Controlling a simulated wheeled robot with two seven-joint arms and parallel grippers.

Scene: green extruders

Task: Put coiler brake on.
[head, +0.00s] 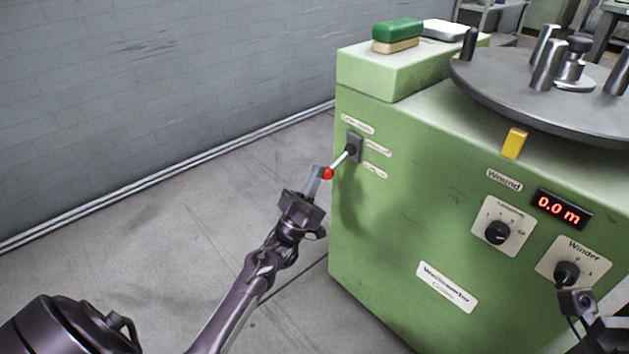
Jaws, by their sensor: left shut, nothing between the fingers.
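The lever (341,159) on the left part of the green coiler's front has a pale shaft and a red ball end. It comes out of a dark plate (355,147) and points down and to the left in the head view. One label sits above the plate and two to its right; their text is too blurred to read. My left gripper (315,180) is shut with nothing between its fingers. Its fingertips are right beside the red ball; I cannot tell whether they touch. Part of my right gripper (578,302) shows at the lower right, near the Winder knob; its fingers are unclear.
The green cabinet (400,220) carries a Wound display (559,209) reading 0.0 m, a selector knob (498,232) and the Winder knob (567,273). A round grey plate with posts (500,90) overhangs its top. A green and tan block (397,36) lies on top. Floor at left is clear.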

